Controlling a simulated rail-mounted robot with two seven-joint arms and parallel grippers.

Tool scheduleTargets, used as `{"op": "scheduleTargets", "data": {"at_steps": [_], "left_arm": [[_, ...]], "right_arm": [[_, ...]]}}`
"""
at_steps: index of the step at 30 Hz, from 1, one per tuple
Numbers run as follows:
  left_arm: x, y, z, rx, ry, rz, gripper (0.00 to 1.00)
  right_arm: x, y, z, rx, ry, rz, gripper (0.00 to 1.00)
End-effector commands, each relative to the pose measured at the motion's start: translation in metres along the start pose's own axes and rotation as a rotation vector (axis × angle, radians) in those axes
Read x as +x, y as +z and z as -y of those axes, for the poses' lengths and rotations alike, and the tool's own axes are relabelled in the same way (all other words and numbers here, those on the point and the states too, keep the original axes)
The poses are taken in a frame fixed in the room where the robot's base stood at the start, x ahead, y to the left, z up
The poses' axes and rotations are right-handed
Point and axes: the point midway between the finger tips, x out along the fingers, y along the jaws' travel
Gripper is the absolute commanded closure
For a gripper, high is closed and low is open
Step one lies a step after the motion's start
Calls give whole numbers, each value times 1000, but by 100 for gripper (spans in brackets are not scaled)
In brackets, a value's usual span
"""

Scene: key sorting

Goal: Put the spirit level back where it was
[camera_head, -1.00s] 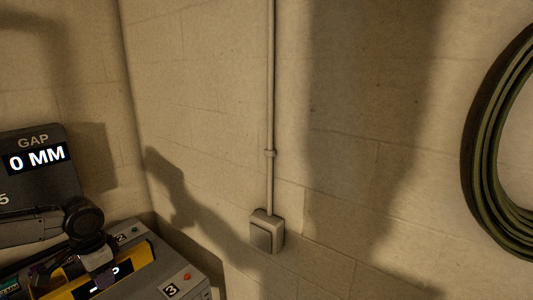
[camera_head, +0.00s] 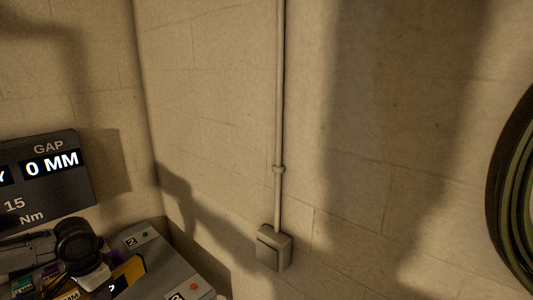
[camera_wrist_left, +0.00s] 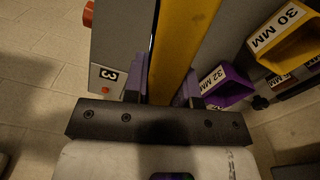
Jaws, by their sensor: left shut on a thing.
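The spirit level is a yellow bar (camera_head: 128,272), partly hidden behind my left wrist at the lower left of the head view. A small dark display shows on it. In the left wrist view the yellow bar (camera_wrist_left: 184,40) runs from between my fingers to the top edge. My left gripper (camera_wrist_left: 166,92) is shut on it, with purple-edged fingers on either side. The gripper (camera_head: 98,284) is also in the head view, over the grey bench unit. The level's far end is out of the wrist view, and I cannot tell whether it touches the unit. My right gripper is not in view.
The grey unit (camera_head: 165,258) carries number labels 2 and 3 and a red button. A purple holder marked 32 MM (camera_wrist_left: 225,88) and a yellow one marked 30 MM (camera_wrist_left: 298,35) sit right of the level. A display panel (camera_head: 45,180) reads 0 MM. A switch box (camera_head: 273,249) is on the wall.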

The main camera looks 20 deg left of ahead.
Motion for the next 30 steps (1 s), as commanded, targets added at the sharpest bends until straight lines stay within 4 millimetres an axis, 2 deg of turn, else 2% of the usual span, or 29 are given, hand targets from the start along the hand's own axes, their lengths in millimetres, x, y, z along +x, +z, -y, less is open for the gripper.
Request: {"op": "scheduleTargets", "data": {"at_steps": [13,18,30], "left_arm": [[12,18,-12,-94,-1,-2,100],[23,26,-30,-145,2,0,100],[32,26,-64,-187,5,-5,100]], "right_arm": [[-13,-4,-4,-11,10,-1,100],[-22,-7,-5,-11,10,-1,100],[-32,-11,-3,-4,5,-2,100]]}}
